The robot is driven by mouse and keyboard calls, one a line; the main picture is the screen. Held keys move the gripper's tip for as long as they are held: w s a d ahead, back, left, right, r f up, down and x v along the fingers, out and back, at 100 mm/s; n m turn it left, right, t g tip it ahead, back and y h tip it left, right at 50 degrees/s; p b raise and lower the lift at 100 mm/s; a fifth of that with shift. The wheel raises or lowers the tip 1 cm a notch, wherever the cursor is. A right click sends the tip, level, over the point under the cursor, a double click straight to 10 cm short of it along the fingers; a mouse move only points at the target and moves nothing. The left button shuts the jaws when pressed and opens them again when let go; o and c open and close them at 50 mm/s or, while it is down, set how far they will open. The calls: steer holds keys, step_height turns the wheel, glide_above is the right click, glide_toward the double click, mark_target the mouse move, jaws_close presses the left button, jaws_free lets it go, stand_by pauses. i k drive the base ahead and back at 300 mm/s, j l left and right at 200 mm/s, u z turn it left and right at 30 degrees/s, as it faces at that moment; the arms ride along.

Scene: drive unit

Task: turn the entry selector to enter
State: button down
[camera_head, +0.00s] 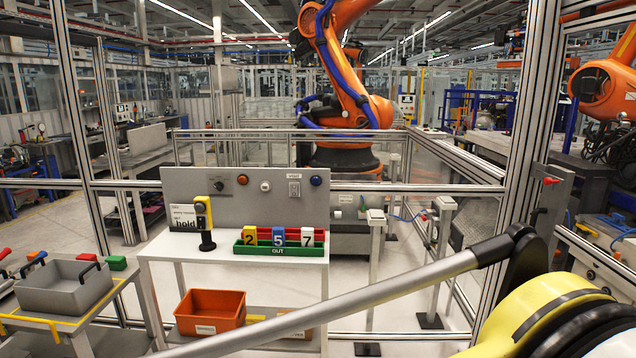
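A grey upright control panel (340,208) stands at the back of a white table in the middle of the view. A small dark rotary control (216,182) at its left end looks like the entry selector. Its setting and lettering are too small to read. To its right on the panel are a red button (242,180), a white button (265,186), a switch plate (294,188) and a blue button (316,181). My gripper is not in view. A long grey bar and a yellow and black part of my arm cross the lower right.
The white table (180,250) holds a yellow and black post device (204,222), a sign reading "hold" and a green-and-red rack (300,250) with blocks 2, 5 and 7. An orange bin (210,311) sits below. Aluminium fence posts (520,150) and an orange robot (345,80) stand behind.

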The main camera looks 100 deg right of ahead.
mark_target(220, 186)
steer(key=z, duration=2.65)
steer(key=i+j+z, duration=0.15)
steer(key=i+l, duration=0.05)
steer(key=i, duration=0.1)
